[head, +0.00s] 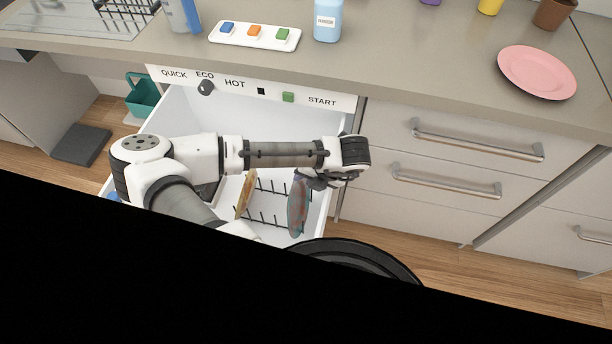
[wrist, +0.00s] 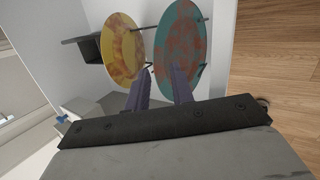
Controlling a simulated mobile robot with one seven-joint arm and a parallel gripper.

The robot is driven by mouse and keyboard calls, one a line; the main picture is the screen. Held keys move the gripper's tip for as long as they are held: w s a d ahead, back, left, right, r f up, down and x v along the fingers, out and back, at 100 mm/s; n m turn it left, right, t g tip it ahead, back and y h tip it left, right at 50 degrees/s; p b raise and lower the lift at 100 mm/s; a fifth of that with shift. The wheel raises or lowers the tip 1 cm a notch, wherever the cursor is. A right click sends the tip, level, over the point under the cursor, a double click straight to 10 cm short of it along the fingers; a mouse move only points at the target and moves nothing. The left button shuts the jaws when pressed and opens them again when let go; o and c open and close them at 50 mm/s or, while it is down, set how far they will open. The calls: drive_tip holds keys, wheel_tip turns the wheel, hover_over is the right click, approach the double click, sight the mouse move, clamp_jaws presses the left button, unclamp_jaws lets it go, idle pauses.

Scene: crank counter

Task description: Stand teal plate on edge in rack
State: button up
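The teal plate (head: 298,208), blotched with reddish brown, stands on edge in the wire rack (head: 266,216) inside the white pull-out dishwasher. In the wrist view the teal plate (wrist: 183,38) shows its face, with its lower left side behind my right finger. My gripper (wrist: 160,72) has its two fingers apart with a gap between them. The fingers are close to the plate's near rim; I cannot tell whether they touch it. In the head view my gripper (head: 316,181) is just above and right of the plate, its fingertips hard to make out.
A yellow plate (head: 245,194) with brown blotches stands on edge left of the teal one. My arm crosses over the open dishwasher. The control panel (head: 322,101) is behind it. A pink plate (head: 537,72) lies on the counter at right. Wooden floor is free right of the dishwasher.

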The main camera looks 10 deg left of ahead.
drive_tip(key=shift+o, duration=0.2)
drive_tip(key=shift+s+d+f, duration=0.1)
drive_tip(key=shift+s+f, duration=0.2)
drive_tip(key=shift+f, duration=0.3)
drive_tip(key=shift+s+f, duration=0.25)
drive_tip(key=shift+f, duration=0.3)
drive_tip(key=w+a+v, duration=0.1)
drive_tip(key=v, duration=1.4)
drive_tip(key=shift+r, duration=0.65)
drive_tip(key=shift+w+d, duration=0.1)
